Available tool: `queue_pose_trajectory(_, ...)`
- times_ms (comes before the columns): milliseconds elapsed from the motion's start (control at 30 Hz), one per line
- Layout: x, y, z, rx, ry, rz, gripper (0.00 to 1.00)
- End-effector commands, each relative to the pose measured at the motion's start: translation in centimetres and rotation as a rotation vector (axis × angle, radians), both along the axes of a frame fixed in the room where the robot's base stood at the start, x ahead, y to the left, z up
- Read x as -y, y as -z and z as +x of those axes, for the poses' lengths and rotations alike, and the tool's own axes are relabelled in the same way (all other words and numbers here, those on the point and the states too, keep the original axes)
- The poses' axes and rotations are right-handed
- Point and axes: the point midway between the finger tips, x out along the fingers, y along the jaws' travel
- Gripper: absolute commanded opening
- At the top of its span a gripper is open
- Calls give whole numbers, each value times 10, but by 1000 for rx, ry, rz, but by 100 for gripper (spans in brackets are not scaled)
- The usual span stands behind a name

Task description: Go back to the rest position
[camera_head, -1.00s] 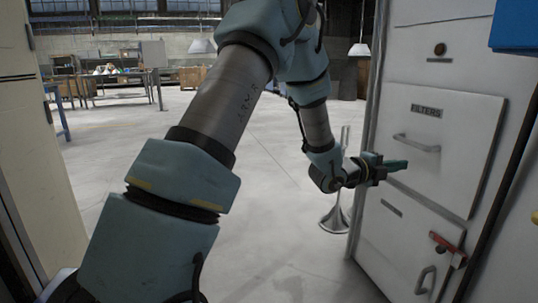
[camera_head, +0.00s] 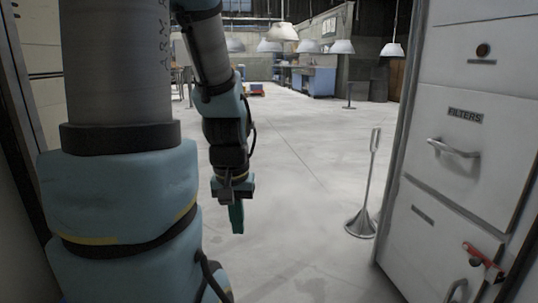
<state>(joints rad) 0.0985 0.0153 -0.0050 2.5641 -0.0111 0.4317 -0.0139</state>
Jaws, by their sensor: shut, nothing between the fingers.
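My gripper (camera_head: 236,219) hangs over the open floor near the middle of the view, with its green fingers pointing down. The fingers look closed together and hold nothing. It is clear of the cabinet on the right. My arm fills much of the left side and hides part of the floor behind it.
A grey cabinet with a FILTERS drawer (camera_head: 455,165) and a red lever (camera_head: 484,258) stands at right. A metal stand (camera_head: 363,215) stands on the floor beside it. A pale cabinet edges the far left. Hoods (camera_head: 283,33) hang at the back. The middle floor is clear.

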Motion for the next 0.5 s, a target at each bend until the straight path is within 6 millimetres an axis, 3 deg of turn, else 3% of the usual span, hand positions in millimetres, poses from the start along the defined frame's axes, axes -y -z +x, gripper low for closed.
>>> queue_pose_trajectory(33,0,-19,1,5,6,0,0)
queue_pose_trajectory(267,1,-68,3,7,15,2,0)
queue_pose_trajectory(500,1,-140,3,8,18,3,0)
